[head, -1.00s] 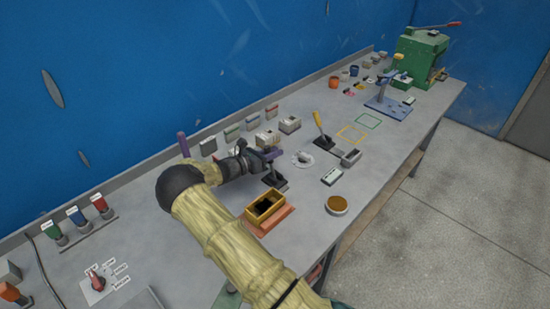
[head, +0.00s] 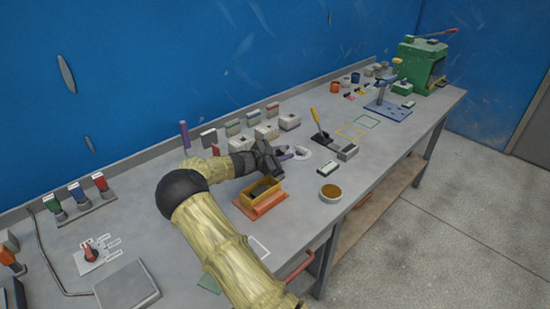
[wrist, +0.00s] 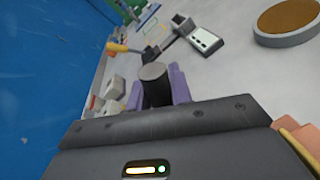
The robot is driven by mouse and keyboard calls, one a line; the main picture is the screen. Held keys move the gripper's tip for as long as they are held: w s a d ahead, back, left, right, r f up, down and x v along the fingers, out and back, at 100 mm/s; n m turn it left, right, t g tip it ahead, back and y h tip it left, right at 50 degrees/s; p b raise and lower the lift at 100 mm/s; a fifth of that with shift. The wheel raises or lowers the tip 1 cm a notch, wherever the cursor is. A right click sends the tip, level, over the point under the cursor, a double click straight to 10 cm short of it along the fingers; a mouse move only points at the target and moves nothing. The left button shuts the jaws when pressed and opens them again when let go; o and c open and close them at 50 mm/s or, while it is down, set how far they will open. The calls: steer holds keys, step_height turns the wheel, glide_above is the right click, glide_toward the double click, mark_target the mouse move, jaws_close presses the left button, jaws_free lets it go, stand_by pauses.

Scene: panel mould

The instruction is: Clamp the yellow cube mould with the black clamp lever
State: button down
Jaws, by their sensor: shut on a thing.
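The yellow cube mould (head: 251,201) is an open box on an orange base plate (head: 264,212), near the front of the bench in the head view. My gripper (head: 287,154) is just behind it, low over the bench, with purple fingers. In the wrist view the black clamp lever (wrist: 153,73) is a dark round-ended grip between the two purple fingers (wrist: 156,92), which are shut on it. In the head view my gripper mostly hides the lever and its pivot. I cannot tell whether the clamp touches the mould.
A yellow-handled lever (head: 315,116) stands to the right beside a grey box (head: 348,151). A small labelled box (head: 327,167) and a round brown-topped tin (head: 330,192) lie right of the mould. Several pale blocks (head: 266,130) line the wall side. A green machine (head: 417,65) stands far off.

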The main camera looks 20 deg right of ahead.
steer(key=shift+s+f, duration=0.15)
steer(key=shift+f, duration=0.1)
steer(key=c, duration=1.3)
jaws_free()
steer(key=shift+o, duration=0.2)
steer(key=shift+a+r, duration=0.1)
steer(key=b+v, duration=0.1)
steer(key=v, duration=1.6)
steer(key=shift+b, duration=0.35)
